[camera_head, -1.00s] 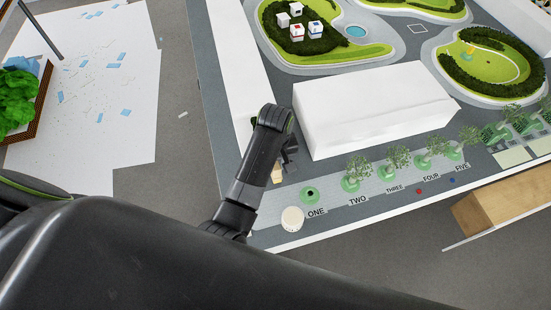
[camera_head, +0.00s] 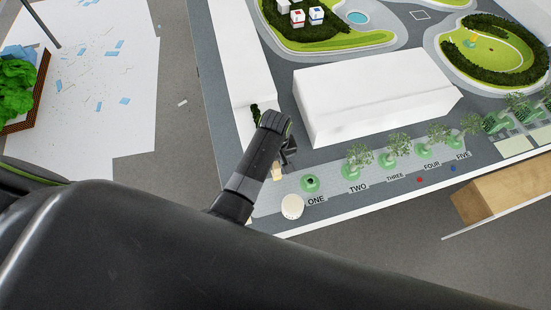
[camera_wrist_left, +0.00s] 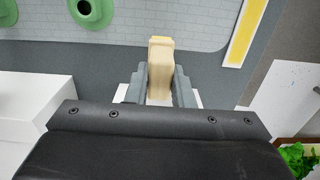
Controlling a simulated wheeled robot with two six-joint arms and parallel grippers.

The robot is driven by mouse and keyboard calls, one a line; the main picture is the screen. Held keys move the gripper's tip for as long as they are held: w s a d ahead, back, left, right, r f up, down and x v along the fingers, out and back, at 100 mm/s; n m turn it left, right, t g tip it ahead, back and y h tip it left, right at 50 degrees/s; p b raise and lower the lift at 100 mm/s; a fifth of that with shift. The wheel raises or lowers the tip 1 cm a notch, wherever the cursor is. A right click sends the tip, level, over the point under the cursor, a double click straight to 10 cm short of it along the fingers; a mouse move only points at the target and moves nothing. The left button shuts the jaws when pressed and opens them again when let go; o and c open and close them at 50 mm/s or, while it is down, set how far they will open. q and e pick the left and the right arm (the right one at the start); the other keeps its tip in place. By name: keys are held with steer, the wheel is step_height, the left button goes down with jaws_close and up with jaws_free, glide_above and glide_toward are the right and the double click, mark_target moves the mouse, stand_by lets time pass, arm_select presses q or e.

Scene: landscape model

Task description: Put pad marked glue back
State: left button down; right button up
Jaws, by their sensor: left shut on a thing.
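My left gripper (camera_wrist_left: 160,82) is shut on a beige block (camera_wrist_left: 160,62), held between its two grey fingers. In the head view the beige block (camera_head: 277,171) shows below the left wrist, left of the label ONE. I see no glue mark on it. A green round pad with a dark hole (camera_head: 310,183) and no tree stands at ONE; a pad with a dark hole also shows in the wrist view (camera_wrist_left: 88,14). A round cream-white disc (camera_head: 292,207) lies near the model's front edge. No pad legibly marked glue shows. My right gripper is out of view.
A large white box (camera_head: 375,100) stands behind the row of small trees (camera_head: 398,147). A long white block (camera_head: 240,65) runs behind my left arm. A brown box (camera_head: 500,190) stands at the front right. The grey strip left of ONE has little free room.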

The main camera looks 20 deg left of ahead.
arm_select(q)
steer(key=shift+f+b, duration=0.75)
steer(key=shift+f, duration=0.9)
steer(key=shift+f, duration=0.25)
steer(key=c, duration=1.2)
jaws_free()
steer(key=shift+o, duration=0.2)
steer(key=shift+r, duration=0.1)
